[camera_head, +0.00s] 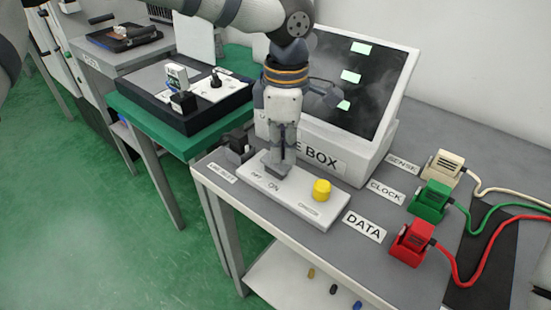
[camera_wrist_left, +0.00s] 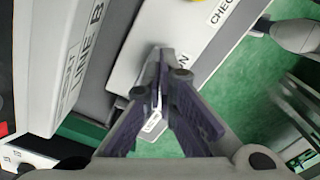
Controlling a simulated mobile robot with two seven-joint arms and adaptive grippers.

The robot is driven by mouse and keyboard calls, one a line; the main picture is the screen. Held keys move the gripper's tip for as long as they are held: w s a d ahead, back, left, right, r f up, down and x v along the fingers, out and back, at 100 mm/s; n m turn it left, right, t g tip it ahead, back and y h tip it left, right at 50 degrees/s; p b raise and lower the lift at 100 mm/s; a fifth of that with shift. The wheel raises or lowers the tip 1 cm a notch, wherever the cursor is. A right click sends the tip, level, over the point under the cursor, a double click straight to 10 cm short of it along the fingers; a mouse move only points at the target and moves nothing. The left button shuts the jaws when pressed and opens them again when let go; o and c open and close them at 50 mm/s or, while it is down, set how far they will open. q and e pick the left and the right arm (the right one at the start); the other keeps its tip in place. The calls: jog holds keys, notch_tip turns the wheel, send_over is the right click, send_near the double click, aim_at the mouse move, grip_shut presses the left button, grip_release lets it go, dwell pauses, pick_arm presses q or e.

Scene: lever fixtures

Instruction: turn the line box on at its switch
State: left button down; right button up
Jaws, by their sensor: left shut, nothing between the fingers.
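The line box (camera_head: 345,158) is a white case with a dark sloped screen (camera_head: 325,75) showing three pale green patches. Its white switch panel (camera_head: 291,197) lies in front on the grey bench, with OFF and ON lettering at the left and a yellow knob (camera_head: 321,190) at the right. My left gripper (camera_head: 277,168) points down over the panel's left part, shut and empty. Its fingertips are at or just above the panel beside the ON lettering; I cannot tell whether they touch. They hide the switch. In the left wrist view the closed fingers (camera_wrist_left: 163,62) lie over the panel (camera_wrist_left: 182,35).
Red (camera_head: 411,243), green (camera_head: 431,202) and cream (camera_head: 444,166) plugs with cables stand at the right by DATA, CLOCK and SENSE labels. A small black block (camera_head: 238,145) sits left of the panel. A green-topped table (camera_head: 170,137) with a black-edged device stands at the left.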

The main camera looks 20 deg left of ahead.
aim_at(283, 166)
pick_arm(q)
jog(key=shift+r+p, duration=0.45)
jog(key=shift+r, duration=2.3)
pick_arm(e)
jog(key=shift+w+r+t, duration=0.3)
jog(key=shift+w+r, duration=0.45)
pick_arm(q)
jog(key=shift+f, duration=0.1)
